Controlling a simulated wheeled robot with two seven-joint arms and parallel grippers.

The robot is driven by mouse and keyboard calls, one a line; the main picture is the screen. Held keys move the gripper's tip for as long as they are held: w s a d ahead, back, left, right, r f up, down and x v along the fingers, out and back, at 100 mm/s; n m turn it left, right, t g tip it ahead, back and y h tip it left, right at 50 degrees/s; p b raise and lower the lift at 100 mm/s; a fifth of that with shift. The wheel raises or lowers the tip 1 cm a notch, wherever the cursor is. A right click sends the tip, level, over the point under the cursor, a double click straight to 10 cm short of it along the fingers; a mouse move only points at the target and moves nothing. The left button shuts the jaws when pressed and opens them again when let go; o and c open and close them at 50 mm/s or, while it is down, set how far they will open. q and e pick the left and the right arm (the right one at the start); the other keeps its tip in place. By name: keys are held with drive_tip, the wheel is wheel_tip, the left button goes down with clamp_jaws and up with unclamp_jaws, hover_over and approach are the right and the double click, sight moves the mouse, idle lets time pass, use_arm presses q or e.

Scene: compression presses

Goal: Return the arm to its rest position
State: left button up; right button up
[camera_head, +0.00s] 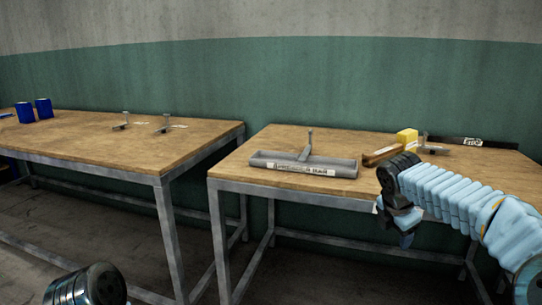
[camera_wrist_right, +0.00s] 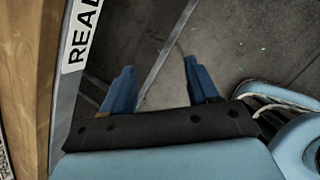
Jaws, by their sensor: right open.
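My right arm (camera_head: 450,195), in a light blue ribbed cover, comes in from the right. My right gripper (camera_head: 406,238) hangs in front of the right table's front edge, with its blue fingertips pointing down. In the right wrist view, the two blue fingers of the right gripper (camera_wrist_right: 160,78) are spread apart. Nothing is between them, and the dark floor shows behind. My left gripper does not show.
The right table (camera_head: 232,172) holds a grey tray (camera_head: 262,163) with an upright handle, a yellow box (camera_head: 407,138) and a brown block (camera_head: 382,154). The left table (camera_head: 75,135) holds two blue cups (camera_head: 43,108) and small metal presses (camera_head: 167,122). Floor between the tables is clear.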

drive_tip(key=s+a+f+m+g+y, duration=0.1)
drive_tip(key=s+a+f+m+y, duration=0.3)
drive_tip(key=f, duration=0.6)
drive_tip(key=a+f+m, duration=0.1)
drive_tip(key=a+f, duration=0.5)
drive_tip(key=f, duration=0.3)
drive_tip(key=s+a+f+m+g+y, duration=0.1)
drive_tip(key=s+a+f+m+y, duration=0.3)
drive_tip(key=f, duration=0.6)
drive_tip(key=s+a+f+m, duration=0.3)
drive_tip(key=s+f+m, duration=0.3)
drive_tip(key=s, duration=0.3)
drive_tip(key=s+a+f+m+g, duration=0.1)
drive_tip(key=s+a+f+m, duration=0.2)
drive_tip(key=s+f+m, duration=0.4)
wheel_tip(320, 180, down, 2)
drive_tip(key=s, duration=0.3)
drive_tip(key=shift+a, duration=0.25)
